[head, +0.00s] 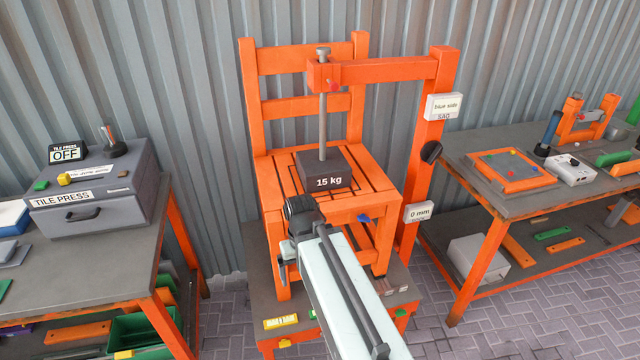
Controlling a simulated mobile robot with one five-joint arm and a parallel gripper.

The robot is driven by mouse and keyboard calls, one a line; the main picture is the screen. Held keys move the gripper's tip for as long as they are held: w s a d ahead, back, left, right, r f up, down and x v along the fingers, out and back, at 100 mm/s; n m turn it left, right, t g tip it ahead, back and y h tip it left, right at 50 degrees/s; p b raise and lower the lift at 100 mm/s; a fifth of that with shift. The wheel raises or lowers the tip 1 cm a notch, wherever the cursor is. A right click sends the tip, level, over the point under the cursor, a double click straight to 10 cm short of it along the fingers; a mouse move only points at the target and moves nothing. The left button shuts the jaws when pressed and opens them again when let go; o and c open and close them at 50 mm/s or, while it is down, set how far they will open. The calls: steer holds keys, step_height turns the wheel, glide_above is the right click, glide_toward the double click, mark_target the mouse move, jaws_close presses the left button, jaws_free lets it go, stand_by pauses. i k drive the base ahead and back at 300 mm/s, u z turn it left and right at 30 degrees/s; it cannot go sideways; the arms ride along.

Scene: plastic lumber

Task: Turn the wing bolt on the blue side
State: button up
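An orange chair-like frame (262,175) stands on a low bench in the middle of the head view. A small blue piece (364,218) shows at the front of its seat; I cannot tell whether it marks the blue side. I cannot make out a wing bolt for certain. A black knob (431,152) is on the right post, and a small red knob (334,86) is on the top beam. My arm reaches up from the bottom middle. My gripper (288,255) is near the left front leg, mostly hidden by the arm; its fingers are not clear.
A dark 15 kg weight (322,170) sits on the seat under a vertical rod. Labels on the right post include "0 mm" (419,212). A tile press (95,190) stands on the left bench. The right bench (480,192) holds a tray and several tools. Paved floor lies between them.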

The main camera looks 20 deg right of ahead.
mark_target(361, 218)
steer(key=k, duration=1.35)
steer(key=u, duration=0.55)
steer(key=i, duration=1)
steer(key=u, duration=0.05)
